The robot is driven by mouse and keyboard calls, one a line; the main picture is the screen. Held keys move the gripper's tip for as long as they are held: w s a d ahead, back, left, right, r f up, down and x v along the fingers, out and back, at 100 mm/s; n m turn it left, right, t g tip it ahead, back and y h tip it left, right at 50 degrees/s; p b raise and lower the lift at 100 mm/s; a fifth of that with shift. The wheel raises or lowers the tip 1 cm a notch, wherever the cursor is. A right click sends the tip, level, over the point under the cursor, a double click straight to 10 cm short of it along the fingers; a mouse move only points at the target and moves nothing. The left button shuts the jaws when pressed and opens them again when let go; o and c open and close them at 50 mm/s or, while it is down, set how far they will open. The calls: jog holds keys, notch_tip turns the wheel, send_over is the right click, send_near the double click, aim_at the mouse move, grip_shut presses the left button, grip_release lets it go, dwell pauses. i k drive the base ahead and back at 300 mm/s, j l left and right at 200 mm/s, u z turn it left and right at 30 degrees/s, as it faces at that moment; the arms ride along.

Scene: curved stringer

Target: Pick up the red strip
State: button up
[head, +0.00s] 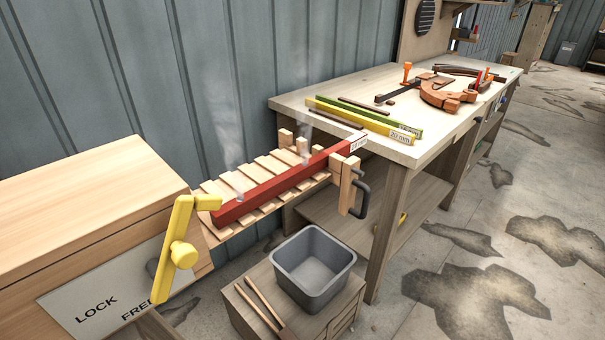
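The red strip (285,186) is a long straight bar lying on a slatted wooden rack (272,163). The rack sticks out from a wooden box (80,205) at the left. Thin white steam rises around the strip. Its far right end carries a small white label (358,146), too small to read surely. Its near left end lies close to the box, by a yellow lever (181,245). A wooden end piece with a dark handle (362,192) stands at the rack's right end. My gripper is not in view.
A workbench (300,97) behind holds a yellow strip (365,120), a green strip (350,112), clamps and a curved wooden form (442,96). A grey bin (312,270) and two wooden sticks (262,303) sit on a low crate below. Floor at right is open.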

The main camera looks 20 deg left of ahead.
aim_at(229, 212)
jog(key=i+u, duration=0.1)
jog(key=u, duration=1.15)
jog(key=i+l+u, duration=0.2)
jog(key=l+u, duration=0.3)
jog(key=l, duration=0.15)
jog(key=i+l+u, duration=0.1)
jog(key=l+u, duration=0.35)
jog(key=l, duration=0.25)
jog(key=l+u, duration=0.5)
jog(key=l, duration=0.2)
